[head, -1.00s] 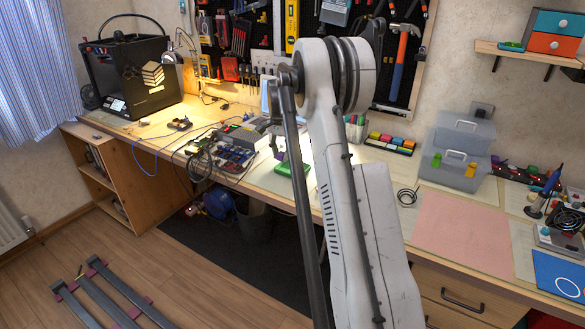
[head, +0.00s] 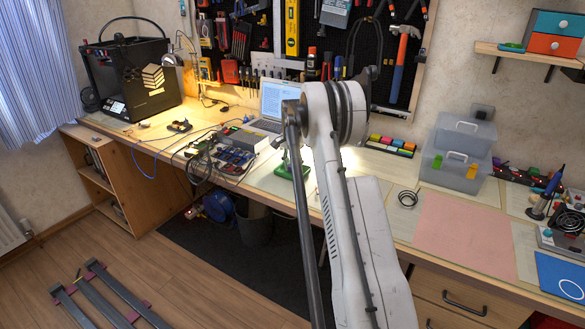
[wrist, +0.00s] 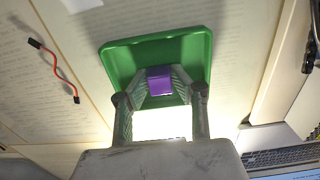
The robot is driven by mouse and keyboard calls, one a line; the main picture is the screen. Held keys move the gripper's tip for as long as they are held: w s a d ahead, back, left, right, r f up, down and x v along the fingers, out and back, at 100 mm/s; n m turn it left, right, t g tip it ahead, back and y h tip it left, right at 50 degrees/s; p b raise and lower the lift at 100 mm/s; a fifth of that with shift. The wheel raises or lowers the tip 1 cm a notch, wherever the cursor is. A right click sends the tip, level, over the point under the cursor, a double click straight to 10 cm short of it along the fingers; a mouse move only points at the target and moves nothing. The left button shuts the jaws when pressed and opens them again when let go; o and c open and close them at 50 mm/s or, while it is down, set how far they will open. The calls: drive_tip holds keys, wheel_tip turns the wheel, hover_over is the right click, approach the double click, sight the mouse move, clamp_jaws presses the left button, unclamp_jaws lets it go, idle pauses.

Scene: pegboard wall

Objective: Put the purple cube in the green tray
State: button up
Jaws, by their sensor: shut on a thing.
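The purple cube (wrist: 159,82) is between the fingertips of my gripper (wrist: 158,84) in the wrist view, and my gripper is shut on it. The green tray (wrist: 122,64) lies behind the cube in that view, and the cube overlaps the tray's inside. I cannot tell whether the cube touches the tray floor. In the head view the green tray (head: 284,172) sits on the workbench just left of my arm. My gripper and the cube are mostly hidden there by my arm.
A laptop (head: 284,98) stands behind the tray. A box of electronics (head: 225,156) with cables is to its left. A red wire (wrist: 60,70) lies beside the tray in the wrist view. A pink mat (head: 460,236) and clear bins (head: 458,160) are at the right.

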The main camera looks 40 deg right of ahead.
drive_tip(key=shift+f, duration=0.1)
drive_tip(key=o, duration=0.8)
